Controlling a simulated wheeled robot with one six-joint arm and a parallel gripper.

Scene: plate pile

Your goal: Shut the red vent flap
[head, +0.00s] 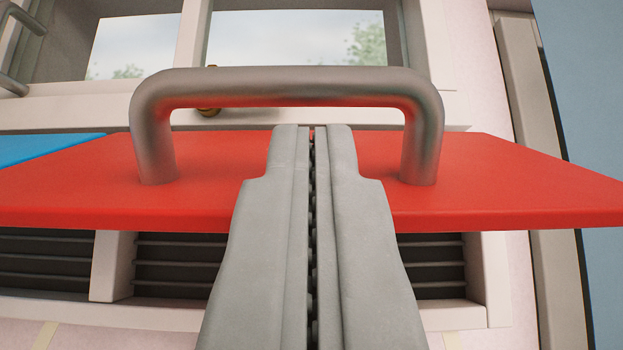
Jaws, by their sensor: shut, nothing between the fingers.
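The red vent flap (510,185) sticks out toward me as a flat panel, with dark vent slats (180,262) showing below it. A grey bar handle (290,88) stands up from its top face on two posts. My gripper (313,130) is shut and empty. Its fingers come up from the bottom middle and overlap the flap in the picture. The fingertips end below the handle's bar, between its posts. I cannot tell whether they touch the flap.
A blue panel (45,147) lies beside the flap at the left. Another grey handle (22,18) shows at the upper left. A window (295,40) with a pale frame is behind. A grey post (535,130) and a blue surface (595,100) stand at the right.

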